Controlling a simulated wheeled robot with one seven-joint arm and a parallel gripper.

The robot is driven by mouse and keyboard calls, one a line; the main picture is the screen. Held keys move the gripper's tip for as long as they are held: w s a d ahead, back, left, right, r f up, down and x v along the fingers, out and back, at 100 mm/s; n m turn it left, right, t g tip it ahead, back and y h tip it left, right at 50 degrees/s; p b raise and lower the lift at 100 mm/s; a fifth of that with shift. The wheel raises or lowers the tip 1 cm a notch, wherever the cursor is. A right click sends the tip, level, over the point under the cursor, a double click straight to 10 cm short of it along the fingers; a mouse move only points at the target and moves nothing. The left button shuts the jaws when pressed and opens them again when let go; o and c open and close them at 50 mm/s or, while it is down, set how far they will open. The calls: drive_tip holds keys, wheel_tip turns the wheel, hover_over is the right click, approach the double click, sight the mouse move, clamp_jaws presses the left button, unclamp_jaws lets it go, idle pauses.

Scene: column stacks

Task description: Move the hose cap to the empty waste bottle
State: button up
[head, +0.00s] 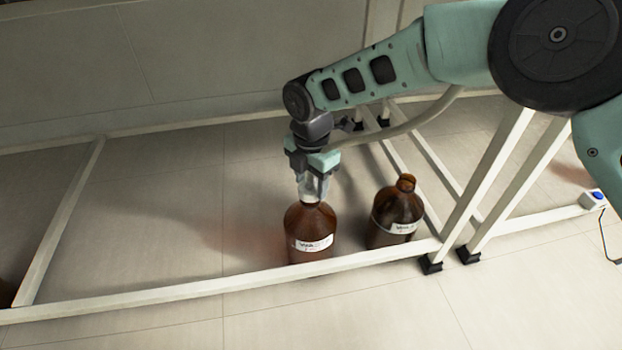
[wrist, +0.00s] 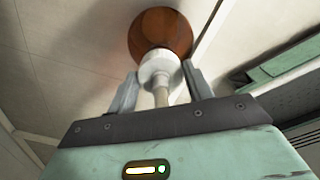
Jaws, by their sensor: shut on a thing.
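My gripper (head: 313,190) points down over the left brown bottle (head: 309,228), which stands upright on the floor with a white label. In the wrist view my gripper (wrist: 160,84) has its fingers on both sides of the white hose cap (wrist: 159,66), shut on it. The cap is at the bottle's mouth, and the bottle's round shoulder (wrist: 160,28) shows beyond it. I cannot tell whether the cap is seated or just above the neck. A second brown bottle (head: 396,215) stands to the right with a bare brown neck. Neither bottle's fill level can be told.
A pale hose (head: 420,120) runs from the cap up to the right. A white frame rail (head: 150,302) crosses the floor in front of the bottles, and slanted white legs (head: 488,190) stand at right.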

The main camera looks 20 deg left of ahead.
drive_tip(key=shift+f+p, duration=0.7)
drive_tip(key=shift+f, duration=0.15)
idle(1.1)
drive_tip(key=o, duration=1.1)
drive_tip(key=shift+c, duration=0.2)
drive_tip(key=shift+r+b, duration=0.6)
drive_tip(key=shift+b, duration=1.2)
drive_tip(key=shift+b, duration=0.4)
